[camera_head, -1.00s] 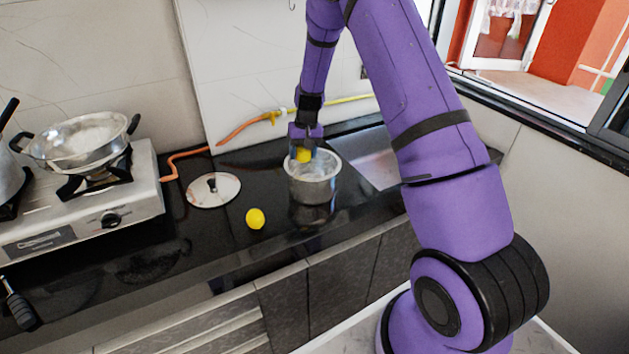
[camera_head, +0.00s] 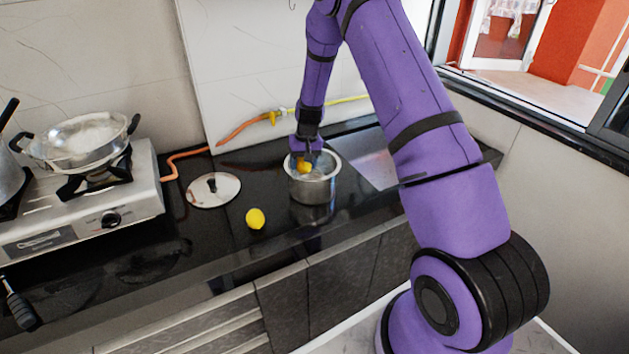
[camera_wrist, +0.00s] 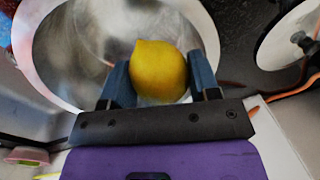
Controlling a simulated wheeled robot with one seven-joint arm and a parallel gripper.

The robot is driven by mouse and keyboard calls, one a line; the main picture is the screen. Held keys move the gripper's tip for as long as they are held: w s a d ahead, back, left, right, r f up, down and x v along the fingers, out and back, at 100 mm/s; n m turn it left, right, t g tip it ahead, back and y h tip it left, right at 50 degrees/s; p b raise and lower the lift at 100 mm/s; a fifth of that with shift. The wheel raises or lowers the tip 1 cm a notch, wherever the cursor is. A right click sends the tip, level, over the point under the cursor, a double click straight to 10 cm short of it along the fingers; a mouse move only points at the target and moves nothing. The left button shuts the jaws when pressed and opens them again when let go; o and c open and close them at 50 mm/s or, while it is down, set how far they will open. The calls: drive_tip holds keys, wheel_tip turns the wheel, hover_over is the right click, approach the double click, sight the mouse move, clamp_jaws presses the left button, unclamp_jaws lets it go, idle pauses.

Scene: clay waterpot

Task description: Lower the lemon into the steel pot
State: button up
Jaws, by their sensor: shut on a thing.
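The steel pot (camera_head: 314,188) stands upright on the black counter, its mouth open. My gripper (camera_head: 304,165) points down into the pot's mouth and is shut on a yellow lemon (camera_head: 305,168). In the wrist view the lemon (camera_wrist: 159,70) sits between the two blue fingers of my gripper (camera_wrist: 160,78), with the pot's shiny inside (camera_wrist: 85,45) behind it. In the head view the lemon shows at about rim height, inside the rim. The gap between the lemon and the pot's floor cannot be judged.
A second lemon (camera_head: 255,218) lies on the counter (camera_head: 150,262) left of the pot. A lid (camera_head: 214,190) lies flat behind it. A gas stove (camera_head: 85,215) with a steel pan (camera_head: 82,140) is at the left. A sink (camera_head: 365,165) lies right of the pot.

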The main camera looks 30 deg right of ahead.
drive_tip(key=shift+s+f, duration=0.1)
drive_tip(key=shift+f, duration=1.9)
drive_tip(key=shift+f, duration=0.95)
drive_tip(key=o, duration=1)
drive_tip(key=shift+o, duration=0.2)
